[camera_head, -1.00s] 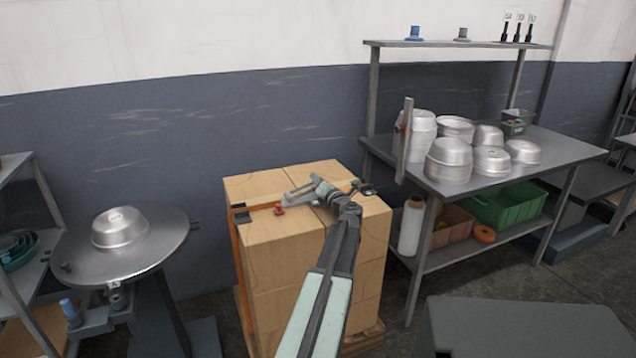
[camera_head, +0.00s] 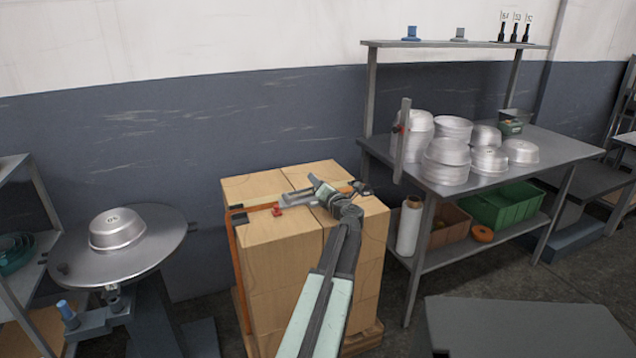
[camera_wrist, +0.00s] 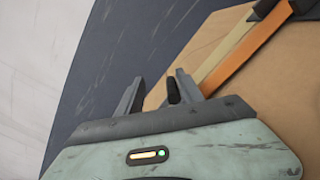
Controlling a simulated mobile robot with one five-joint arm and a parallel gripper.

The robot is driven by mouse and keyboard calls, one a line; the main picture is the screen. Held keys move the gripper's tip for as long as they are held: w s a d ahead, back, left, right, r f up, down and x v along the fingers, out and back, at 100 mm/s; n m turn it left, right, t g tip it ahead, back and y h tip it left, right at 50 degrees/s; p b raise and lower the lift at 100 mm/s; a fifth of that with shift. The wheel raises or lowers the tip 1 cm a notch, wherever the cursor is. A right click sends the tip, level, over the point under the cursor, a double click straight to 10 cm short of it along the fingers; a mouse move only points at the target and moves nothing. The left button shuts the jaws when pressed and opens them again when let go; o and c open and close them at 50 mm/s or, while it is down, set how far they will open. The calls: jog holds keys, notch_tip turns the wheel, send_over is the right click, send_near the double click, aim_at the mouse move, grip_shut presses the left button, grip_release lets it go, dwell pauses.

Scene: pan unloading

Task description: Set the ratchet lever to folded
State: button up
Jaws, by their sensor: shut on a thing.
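The strap ratchet lies on top of the stacked carton load (camera_head: 283,245) in the head view, in line with an orange strap (camera_head: 258,207). A grey metal bar (camera_head: 297,198), apparently part of the ratchet, shows just left of my gripper (camera_head: 316,182), with a red piece (camera_head: 277,210) at its left. My gripper covers part of the ratchet, so the lever's exact angle is hard to tell. In the wrist view my gripper (camera_wrist: 158,92) has a dark grip, apparently the lever end (camera_wrist: 173,90), between its fingers, close against the right finger. The orange strap (camera_wrist: 245,60) runs at upper right.
A round turntable (camera_head: 150,262) with a metal pan (camera_head: 117,229) stands left of the cartons. The wall is close behind the cartons.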

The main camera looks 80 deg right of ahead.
jog(key=v, duration=0.6)
jog(key=shift+a, duration=0.35)
jog(key=shift+d+r, duration=0.1)
